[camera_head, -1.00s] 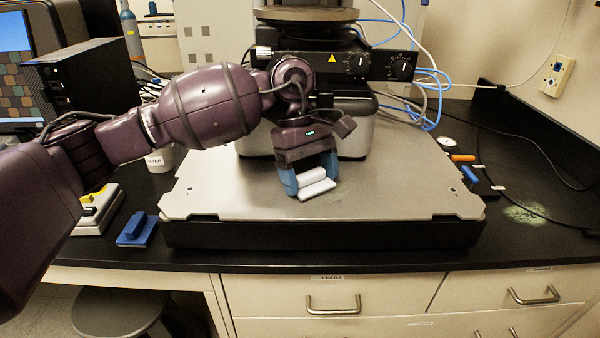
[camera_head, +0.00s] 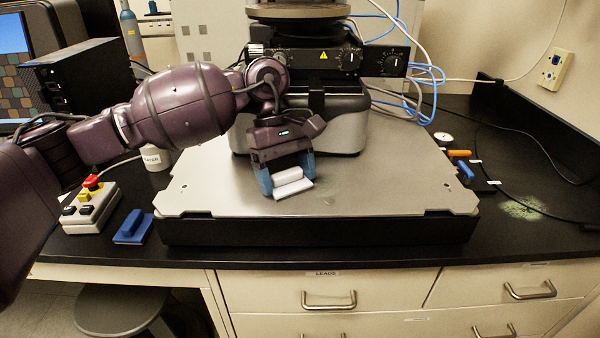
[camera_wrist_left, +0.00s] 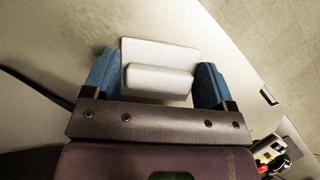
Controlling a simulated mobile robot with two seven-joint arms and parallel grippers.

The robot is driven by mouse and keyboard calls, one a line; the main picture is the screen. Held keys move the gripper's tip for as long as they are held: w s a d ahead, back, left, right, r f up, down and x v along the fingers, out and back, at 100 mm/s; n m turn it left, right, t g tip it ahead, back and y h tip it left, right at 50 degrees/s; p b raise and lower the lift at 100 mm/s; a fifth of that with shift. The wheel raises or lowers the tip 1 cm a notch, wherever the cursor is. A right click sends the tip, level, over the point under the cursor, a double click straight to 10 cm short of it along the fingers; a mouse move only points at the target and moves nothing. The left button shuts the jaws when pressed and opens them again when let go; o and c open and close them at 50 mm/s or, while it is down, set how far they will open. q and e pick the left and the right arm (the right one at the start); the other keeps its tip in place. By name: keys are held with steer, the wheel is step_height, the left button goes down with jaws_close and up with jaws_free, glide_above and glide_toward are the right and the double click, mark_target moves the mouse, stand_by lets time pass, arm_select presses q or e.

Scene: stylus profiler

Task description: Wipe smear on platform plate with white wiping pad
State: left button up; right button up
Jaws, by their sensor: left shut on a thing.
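My left gripper (camera_head: 287,177) is shut on the white wiping pad (camera_head: 293,189), with one blue finger at each side of its raised grip. The pad is low over the front middle of the grey platform plate (camera_head: 400,190). I cannot tell whether it touches the plate. A faint greenish smear (camera_head: 322,182) shows on the plate just right of the pad. The left wrist view shows the pad (camera_wrist_left: 160,80) between the fingers, with a faint greenish smear (camera_wrist_left: 95,18) beyond it at the upper left. My right gripper is not in view.
The profiler (camera_head: 345,125) stands behind the pad. At the left are a control box with a red button (camera_head: 92,182) and a blue-handled block (camera_head: 132,227). At the right are small orange and blue items (camera_head: 465,170), cables and a pale greenish patch (camera_head: 525,208) on the black bench.

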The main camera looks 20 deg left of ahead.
mark_target(282, 176)
arm_select(q)
steer(key=shift+s+a+f, duration=0.15)
steer(key=shift+a+f, duration=0.5)
steer(key=shift+a, duration=0.15)
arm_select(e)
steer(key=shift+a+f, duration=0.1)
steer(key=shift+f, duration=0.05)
arm_select(q)
steer(key=shift+r, duration=0.1)
steer(key=shift+a+r, duration=0.1)
steer(key=shift+r, duration=0.4)
steer(key=shift+r+p, duration=0.65)
steer(key=shift+r, duration=2.15)
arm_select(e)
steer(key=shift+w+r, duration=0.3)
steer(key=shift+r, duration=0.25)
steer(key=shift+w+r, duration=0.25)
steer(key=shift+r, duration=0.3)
arm_select(q)
steer(key=shift+r+p, duration=0.3)
steer(key=shift+r, duration=1.25)
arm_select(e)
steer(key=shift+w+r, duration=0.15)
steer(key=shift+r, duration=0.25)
